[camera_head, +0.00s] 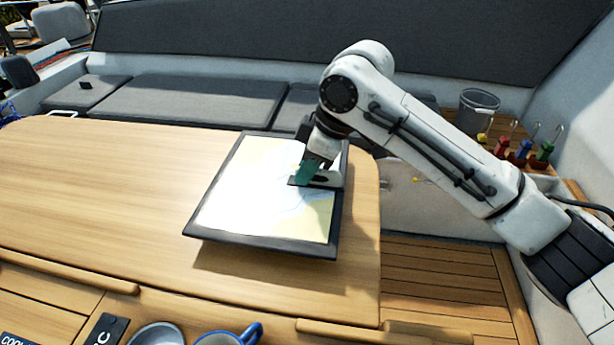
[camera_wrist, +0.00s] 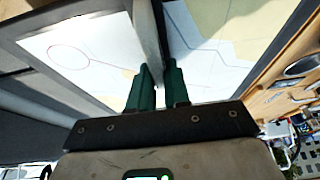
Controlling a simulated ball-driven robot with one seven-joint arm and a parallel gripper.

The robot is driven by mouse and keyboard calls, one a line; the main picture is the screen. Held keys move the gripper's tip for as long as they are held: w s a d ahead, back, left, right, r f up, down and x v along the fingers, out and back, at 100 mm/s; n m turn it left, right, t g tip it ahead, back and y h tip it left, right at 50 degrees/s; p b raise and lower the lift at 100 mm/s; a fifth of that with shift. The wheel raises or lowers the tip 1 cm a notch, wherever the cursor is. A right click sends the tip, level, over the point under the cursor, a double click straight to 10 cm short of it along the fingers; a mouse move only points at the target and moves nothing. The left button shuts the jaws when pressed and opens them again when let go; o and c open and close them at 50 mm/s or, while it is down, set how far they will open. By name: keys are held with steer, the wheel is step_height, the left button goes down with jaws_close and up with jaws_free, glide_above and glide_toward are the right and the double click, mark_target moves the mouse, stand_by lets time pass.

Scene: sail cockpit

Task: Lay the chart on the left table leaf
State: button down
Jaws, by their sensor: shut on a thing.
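The chart (camera_head: 250,200) is a pale sheet with yellow and blue areas on a flat, dark-framed board. It is over the right part of the wooden table leaf (camera_head: 100,180), with a shadow beside its near edge, so it looks slightly raised; the exact gap is unclear. My gripper (camera_head: 306,172) is over the chart's right half, its green fingers shut on a raised bar on the board. In the wrist view, the fingers (camera_wrist: 158,88) pinch this bar, with the chart (camera_wrist: 75,50) on both sides of it. The board's underside is hidden.
A blue-rimmed mug (camera_head: 230,336) and a metal bowl (camera_head: 157,335) stand at the near edge. A grey bucket (camera_head: 476,108) and several coloured-handled items (camera_head: 520,152) stand at the right. Dark cushions (camera_head: 205,98) line the back. The leaf's left side is clear.

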steer(key=shift+f, duration=1.3)
steer(key=shift+f, duration=0.25)
steer(key=shift+f, duration=0.15)
steer(key=c, duration=1.1)
jaws_free()
steer(key=v, duration=1.2)
steer(key=shift+s+r+b, duration=0.1)
steer(key=shift+r+b, duration=0.25)
steer(key=shift+r, duration=0.05)
